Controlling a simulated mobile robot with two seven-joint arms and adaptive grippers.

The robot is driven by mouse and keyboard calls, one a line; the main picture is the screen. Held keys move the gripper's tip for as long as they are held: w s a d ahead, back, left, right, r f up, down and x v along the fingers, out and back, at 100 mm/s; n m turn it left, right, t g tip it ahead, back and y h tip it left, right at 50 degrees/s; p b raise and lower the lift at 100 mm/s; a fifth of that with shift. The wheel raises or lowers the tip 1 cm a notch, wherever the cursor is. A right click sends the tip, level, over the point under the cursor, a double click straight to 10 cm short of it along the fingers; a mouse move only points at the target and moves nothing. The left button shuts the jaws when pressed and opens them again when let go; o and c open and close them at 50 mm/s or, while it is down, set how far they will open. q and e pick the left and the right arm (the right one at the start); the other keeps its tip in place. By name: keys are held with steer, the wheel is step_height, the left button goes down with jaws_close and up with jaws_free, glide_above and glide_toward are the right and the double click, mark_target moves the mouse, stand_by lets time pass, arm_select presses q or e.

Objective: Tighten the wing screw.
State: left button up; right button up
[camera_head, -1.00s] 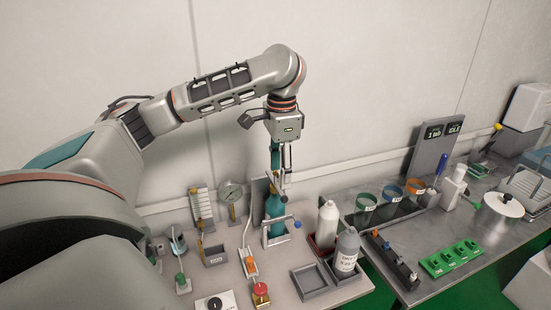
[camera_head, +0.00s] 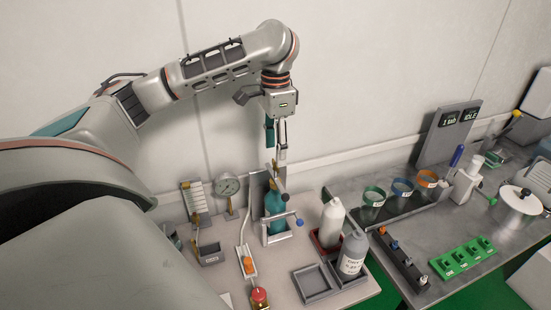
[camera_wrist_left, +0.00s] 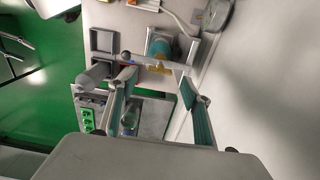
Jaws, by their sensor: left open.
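A teal cylinder (camera_head: 275,205) stands upright in a pale bracket (camera_head: 279,237) at the back of the near bench. It also shows in the left wrist view (camera_wrist_left: 158,47). A small brass-coloured part (camera_head: 274,168) sits at its top; it appears in the left wrist view (camera_wrist_left: 160,69) too. It may be the wing screw, but its shape is too small to tell. My left gripper (camera_head: 276,153) points down just above the cylinder's top. In the left wrist view its teal-padded fingers (camera_wrist_left: 158,80) are apart and nothing is between them. My right gripper is not in view.
A dial gauge (camera_head: 227,186) stands left of the cylinder. A white bottle (camera_head: 331,222) and a grey bottle (camera_head: 352,254) stand to the right. An empty square tray (camera_head: 316,281) lies in front.

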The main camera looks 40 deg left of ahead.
mark_target(275, 165)
arm_select(q)
steer(key=shift+f, duration=2)
steer(key=c, duration=1.1)
